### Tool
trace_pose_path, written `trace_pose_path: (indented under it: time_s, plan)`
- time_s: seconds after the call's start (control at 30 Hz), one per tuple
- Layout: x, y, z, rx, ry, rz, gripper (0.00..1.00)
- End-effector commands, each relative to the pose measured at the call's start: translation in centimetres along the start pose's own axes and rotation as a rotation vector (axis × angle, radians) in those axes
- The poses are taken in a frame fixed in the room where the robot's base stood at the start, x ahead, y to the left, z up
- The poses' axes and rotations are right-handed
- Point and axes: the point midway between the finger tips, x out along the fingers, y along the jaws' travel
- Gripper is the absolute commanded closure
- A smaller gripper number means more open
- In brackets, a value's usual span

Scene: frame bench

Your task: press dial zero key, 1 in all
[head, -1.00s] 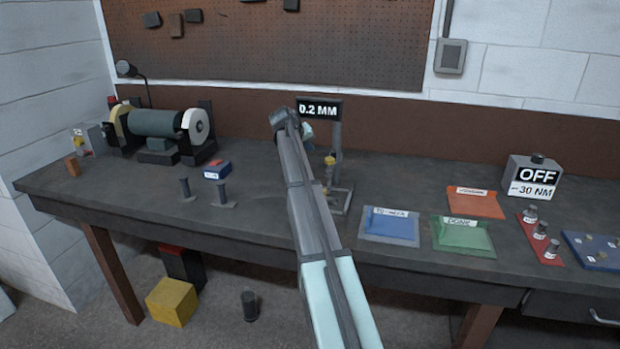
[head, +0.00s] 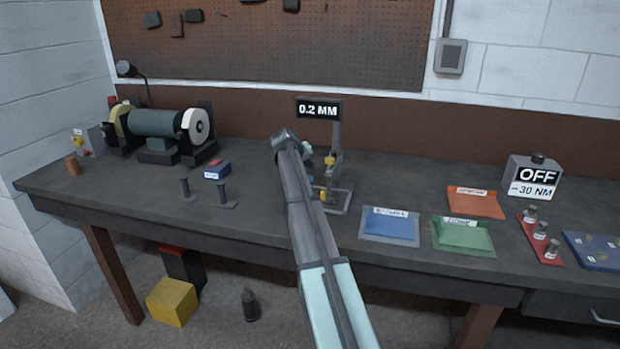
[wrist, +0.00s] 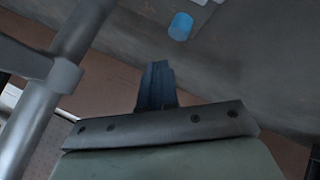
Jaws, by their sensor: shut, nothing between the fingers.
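The dial stand (head: 337,150) stands on the bench just right of my arm, with a dark display (head: 319,109) reading 0.2 MM. A yellow part (head: 330,160) sits on its post, and a small yellow piece (head: 323,196) shows low at its base. I cannot tell which part is the zero key. My gripper is beside the stand in the head view, its fingertips hidden by my arm. In the wrist view its dark fingers (wrist: 156,86) are shut and empty. A light-blue cylinder (wrist: 181,26) lies beyond them, apart from the tips. A grey post (wrist: 45,110) stands close at left.
Blue (head: 390,226), green (head: 463,236) and orange (head: 476,203) trays lie to the right. A grey box (head: 533,178) reads OFF and 30 NM. Bench between pegs and arm is clear.

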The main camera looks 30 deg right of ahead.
Motion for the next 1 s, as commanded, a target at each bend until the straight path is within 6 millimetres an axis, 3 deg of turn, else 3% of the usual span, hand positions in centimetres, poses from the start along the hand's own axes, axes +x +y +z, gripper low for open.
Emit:
trace_pose_path:
  time_s: [0.23, 1.0]
  plan:
    - [1.19, -0.86, 0.88, 0.0, 0.0, 0.0, 1.0]
    - [1.24, -0.9, 0.9, 0.0, 0.0, 0.0, 1.0]
